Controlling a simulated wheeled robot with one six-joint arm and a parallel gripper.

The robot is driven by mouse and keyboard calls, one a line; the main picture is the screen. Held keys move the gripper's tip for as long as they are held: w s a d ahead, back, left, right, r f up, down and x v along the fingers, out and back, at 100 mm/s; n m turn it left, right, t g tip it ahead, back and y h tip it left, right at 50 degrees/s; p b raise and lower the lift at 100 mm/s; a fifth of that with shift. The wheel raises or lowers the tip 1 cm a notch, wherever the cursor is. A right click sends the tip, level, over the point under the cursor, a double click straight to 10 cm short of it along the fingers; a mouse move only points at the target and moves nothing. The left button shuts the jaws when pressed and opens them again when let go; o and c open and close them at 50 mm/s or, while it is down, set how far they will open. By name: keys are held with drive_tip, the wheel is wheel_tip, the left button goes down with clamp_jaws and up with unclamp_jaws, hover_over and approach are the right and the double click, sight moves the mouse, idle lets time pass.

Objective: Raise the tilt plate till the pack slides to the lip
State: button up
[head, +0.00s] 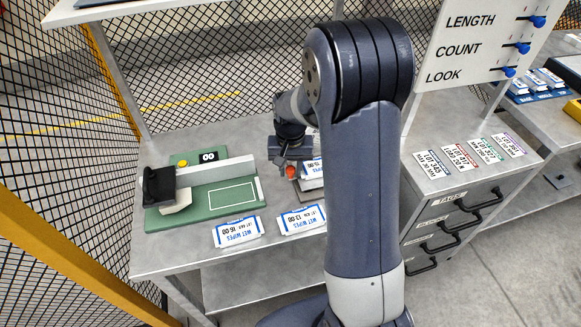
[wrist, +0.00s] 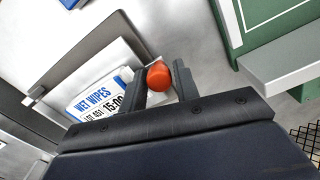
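The tilt plate (wrist: 95,50) is a grey metal plate. A white and blue wet wipes pack (wrist: 98,98) lies on it, partly hidden by my left finger; in the head view the pack (head: 313,172) shows beside my arm. An orange-red knob (wrist: 158,75) stands at the plate's side. In the head view my gripper (head: 291,162) is above the table, left of the pack. My arm hides much of the plate, and its tilt and lip are unclear.
Two more wipes packs (head: 237,231) (head: 302,219) lie at the table's front. A green board (head: 160,217) with a black-handled arm and a small display stands left. Tag cards (head: 433,164) lie on the drawer cabinet right. A sign with blue sliders (head: 480,45) stands behind.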

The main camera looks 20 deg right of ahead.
clamp_jaws()
drive_tip(key=shift+r, duration=0.1)
drive_tip(key=d+r+y+p, duration=0.1)
drive_tip(key=r, duration=0.1)
drive_tip(key=d+r+y+p, duration=0.1)
drive_tip(key=r, duration=0.2)
drive_tip(key=d+r+y+p, duration=0.1)
drive_tip(key=r+p, duration=0.1)
drive_tip(key=r, duration=0.1)
drive_tip(key=shift+d+y, duration=0.25)
drive_tip(key=shift+y, duration=0.15)
drive_tip(key=shift+o, duration=0.4)
unclamp_jaws()
drive_tip(key=shift+d, duration=0.1)
drive_tip(key=shift+f, duration=0.1)
